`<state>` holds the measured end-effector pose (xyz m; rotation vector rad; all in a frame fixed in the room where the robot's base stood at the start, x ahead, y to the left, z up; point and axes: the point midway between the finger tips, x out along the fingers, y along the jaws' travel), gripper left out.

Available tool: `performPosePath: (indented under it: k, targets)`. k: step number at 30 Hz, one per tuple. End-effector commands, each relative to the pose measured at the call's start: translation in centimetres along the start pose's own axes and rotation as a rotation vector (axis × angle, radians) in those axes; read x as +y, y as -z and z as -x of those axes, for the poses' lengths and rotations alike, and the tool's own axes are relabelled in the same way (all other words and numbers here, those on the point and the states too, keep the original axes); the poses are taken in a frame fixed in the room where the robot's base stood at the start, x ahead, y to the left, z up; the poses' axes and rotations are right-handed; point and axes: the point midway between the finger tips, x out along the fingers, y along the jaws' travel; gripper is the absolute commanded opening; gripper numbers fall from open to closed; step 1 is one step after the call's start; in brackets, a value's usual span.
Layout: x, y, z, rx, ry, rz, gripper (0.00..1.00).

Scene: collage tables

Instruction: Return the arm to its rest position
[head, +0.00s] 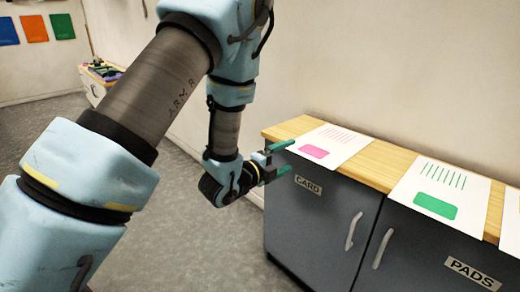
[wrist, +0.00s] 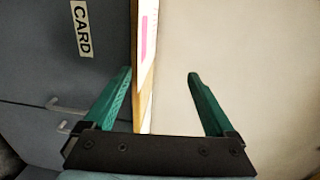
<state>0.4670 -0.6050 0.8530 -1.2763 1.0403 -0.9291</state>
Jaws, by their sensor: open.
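My gripper (head: 281,158) has green fingers and is open in front of the left end of the cabinet (head: 312,222), close to the worktop's left corner. In the wrist view my gripper (wrist: 160,85) shows its two fingers spread apart with nothing held between them. The worktop edge (wrist: 144,105) runs between the fingers in that picture, with the cabinet front on the left and the pale wall on the right. I cannot tell how far the fingertips are from the worktop. My arm is bent and reaches down across the head view.
On the wooden worktop (head: 377,169) lie a sheet with a pink patch (head: 330,143) and a sheet with a green patch (head: 440,190). The doors carry a CARD label (head: 308,185) and a PADS label (head: 473,273). Grey floor (head: 190,245) left of the cabinet is clear.

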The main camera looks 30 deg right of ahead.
Motion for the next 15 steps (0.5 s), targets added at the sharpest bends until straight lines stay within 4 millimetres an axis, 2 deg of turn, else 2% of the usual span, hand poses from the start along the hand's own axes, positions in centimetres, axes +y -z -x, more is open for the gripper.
performPosePath:
  k: [5, 8, 11, 14, 15]
  targets:
    - [0.0, -0.1, 0.0, -0.003, -0.002, 0.002, 0.9]
    - [-0.3, -1.6, 0.4, -0.042, -0.028, 0.037, 0.9]
    - [-0.8, -5.2, 1.8, -0.146, -0.095, 0.142, 0.9]
    - [-1.2, -10.4, 4.9, -0.319, -0.188, 0.324, 0.9]
    - [-1.3, -12.4, 6.6, -0.398, -0.224, 0.412, 0.9]
